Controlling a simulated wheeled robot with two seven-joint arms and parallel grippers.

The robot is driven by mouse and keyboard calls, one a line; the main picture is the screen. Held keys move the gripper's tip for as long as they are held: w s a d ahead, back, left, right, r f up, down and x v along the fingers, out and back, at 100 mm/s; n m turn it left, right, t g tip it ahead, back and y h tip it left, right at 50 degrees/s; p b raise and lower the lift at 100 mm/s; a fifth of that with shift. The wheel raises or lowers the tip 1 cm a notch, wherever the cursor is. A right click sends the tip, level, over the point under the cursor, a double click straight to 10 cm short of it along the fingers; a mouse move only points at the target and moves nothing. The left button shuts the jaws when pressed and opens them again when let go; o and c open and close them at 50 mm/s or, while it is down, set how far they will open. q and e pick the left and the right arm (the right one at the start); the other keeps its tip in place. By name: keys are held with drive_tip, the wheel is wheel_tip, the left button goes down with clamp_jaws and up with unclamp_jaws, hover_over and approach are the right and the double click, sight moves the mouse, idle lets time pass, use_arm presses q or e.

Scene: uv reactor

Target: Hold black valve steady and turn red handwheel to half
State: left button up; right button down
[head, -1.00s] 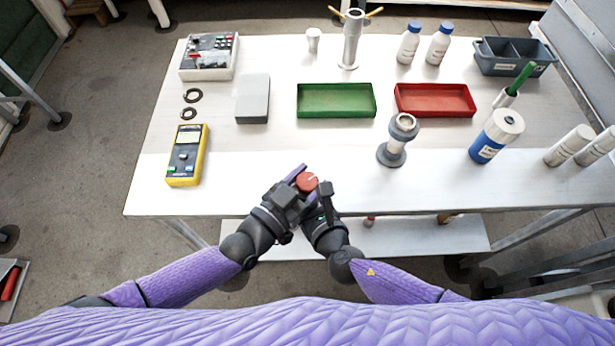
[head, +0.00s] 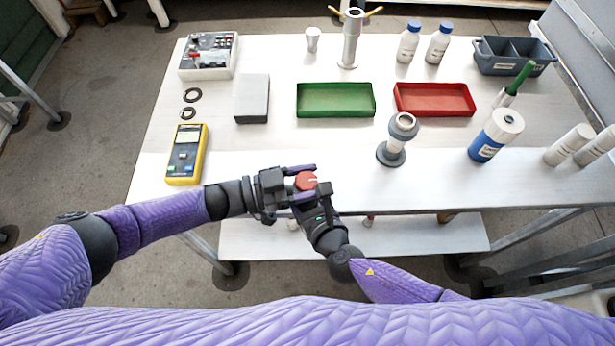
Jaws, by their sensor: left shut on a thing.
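The red handwheel (head: 306,180), a small round knob with a pale mark, shows near the table's front edge. My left gripper (head: 308,184) comes in level from the left and is shut on the handwheel, one finger on its far side and one on its near side. My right gripper (head: 324,192) comes up from below, just right of and under the handwheel. Its fingertips are largely hidden, so its grip cannot be made out. The black valve body cannot be told apart from the dark grippers around it.
A yellow meter (head: 186,155) lies left of my grippers. Behind are a green tray (head: 336,113), a red tray (head: 434,114) and a grey box (head: 252,112).

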idle(0.4)
use_arm(q)
drive_tip(key=o, duration=1.3)
drive_tip(key=v, duration=1.2)
drive_tip(key=shift+w+a, duration=0.1)
